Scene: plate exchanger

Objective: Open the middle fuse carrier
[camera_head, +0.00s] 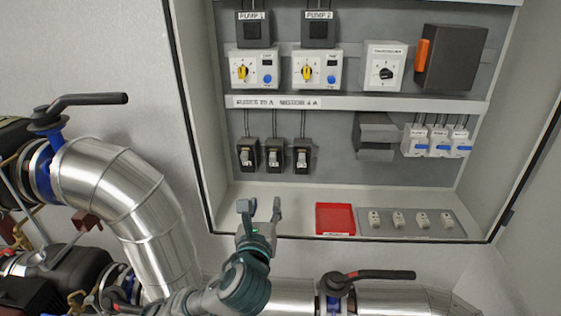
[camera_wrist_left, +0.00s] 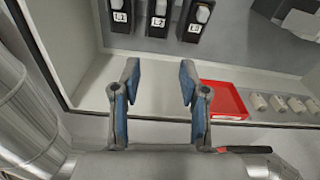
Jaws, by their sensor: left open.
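Three black fuse carriers stand in a row on the back panel of the cabinet. The middle fuse carrier (camera_head: 275,155) sits between a left one (camera_head: 248,154) and a right one (camera_head: 302,155). In the left wrist view the middle carrier, marked L2 (camera_wrist_left: 159,17), is at the top, cut off by the frame edge; all three look closed. My left gripper (camera_head: 260,207) is open and empty, below the carriers and apart from them, over the cabinet floor. Its two fingers (camera_wrist_left: 155,88) show spread in the left wrist view. My right gripper is not in view.
A red tray (camera_head: 335,232) lies on the cabinet floor right of my gripper, with several small fuses (camera_head: 398,219) in a grey holder beyond it. Switches (camera_head: 314,70) and breakers (camera_head: 437,141) are mounted on the panel. Silver pipes (camera_head: 125,195) run outside, left and below.

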